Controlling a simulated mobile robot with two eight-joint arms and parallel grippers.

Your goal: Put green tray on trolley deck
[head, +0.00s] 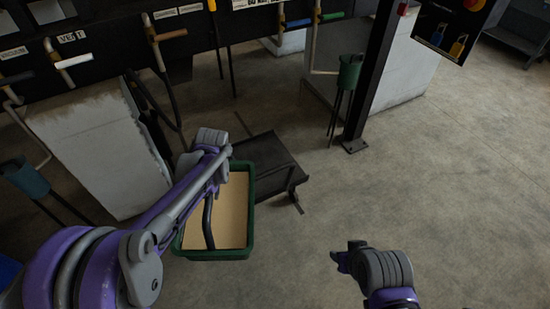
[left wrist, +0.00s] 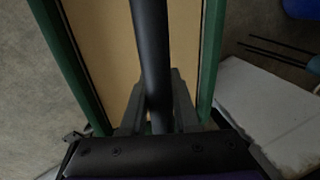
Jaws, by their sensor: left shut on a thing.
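The green tray (head: 250,225) has a tan inner floor and a dark handle bar across it. In the head view it hangs or sits just in front and left of the black trolley deck (head: 268,158); its far right edge overlaps the deck in the picture, and I cannot tell whether they touch. My left gripper (left wrist: 158,100) is shut on the tray's dark handle (left wrist: 150,40), with a finger on each side. In the head view my left wrist partly covers the tray's far end. My right gripper (head: 338,258) is away to the right, over bare floor; its opening does not show clearly.
Behind the deck runs a dark frame with pipes and coloured valve levers (head: 167,35). A pale block (head: 100,150) stands at left, a dark post (head: 372,80) and a green pot on legs (head: 349,72) at back right. The floor at right is clear.

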